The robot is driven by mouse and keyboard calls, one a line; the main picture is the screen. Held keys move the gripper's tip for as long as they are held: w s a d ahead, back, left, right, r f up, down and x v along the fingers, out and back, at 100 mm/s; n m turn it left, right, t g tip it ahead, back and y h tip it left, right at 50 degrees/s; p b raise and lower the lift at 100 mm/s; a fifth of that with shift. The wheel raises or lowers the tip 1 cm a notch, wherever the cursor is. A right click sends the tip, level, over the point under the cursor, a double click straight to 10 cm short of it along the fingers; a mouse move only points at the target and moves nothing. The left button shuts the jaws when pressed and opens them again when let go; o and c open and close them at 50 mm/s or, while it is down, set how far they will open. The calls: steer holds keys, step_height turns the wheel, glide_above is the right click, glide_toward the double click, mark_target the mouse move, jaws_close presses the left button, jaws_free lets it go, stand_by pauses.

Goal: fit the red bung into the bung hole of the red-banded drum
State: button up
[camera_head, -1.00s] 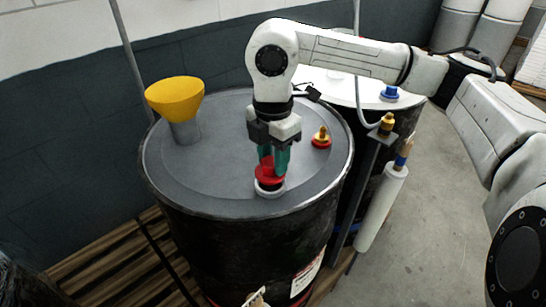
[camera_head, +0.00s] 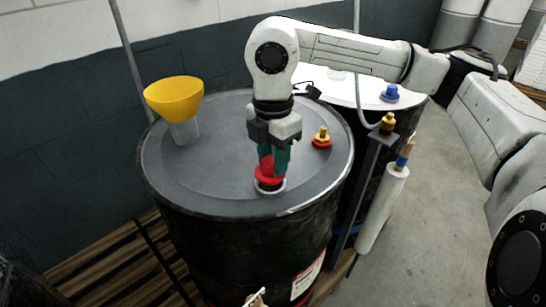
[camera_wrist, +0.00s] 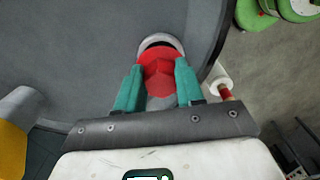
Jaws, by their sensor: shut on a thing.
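The red bung (camera_head: 267,180) is held between the green-tipped fingers of my gripper (camera_head: 274,164), which is shut on it. The bung is right at the pale-rimmed bung hole (camera_head: 279,189) near the front edge of the dark grey drum lid (camera_head: 225,200). A red band (camera_head: 303,284) shows low on this drum. In the wrist view, the bung (camera_wrist: 160,72) covers most of the hole; a dark crescent shows between it and the far pale rim (camera_wrist: 160,38). The bung's underside is hidden, so I cannot tell whether it has entered the hole.
A yellow funnel (camera_head: 174,98) stands at the lid's left. A red-and-yellow fitting (camera_head: 322,138) sits right of my gripper. A white-topped drum (camera_head: 345,93) with a blue bung (camera_head: 390,93) stands behind. A post with a yellow-topped fitting (camera_head: 387,124) and a white cylinder (camera_head: 382,208) are at right.

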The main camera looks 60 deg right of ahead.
mark_target(273, 159)
steer(key=shift+f+b, duration=1.35)
steer(key=shift+f, duration=0.05)
steer(key=o, duration=1.1)
steer(key=shift+r, duration=0.1)
step_height(273, 159, up, 11)
steer(key=shift+f+b, duration=0.15)
steer(key=shift+b, duration=0.25)
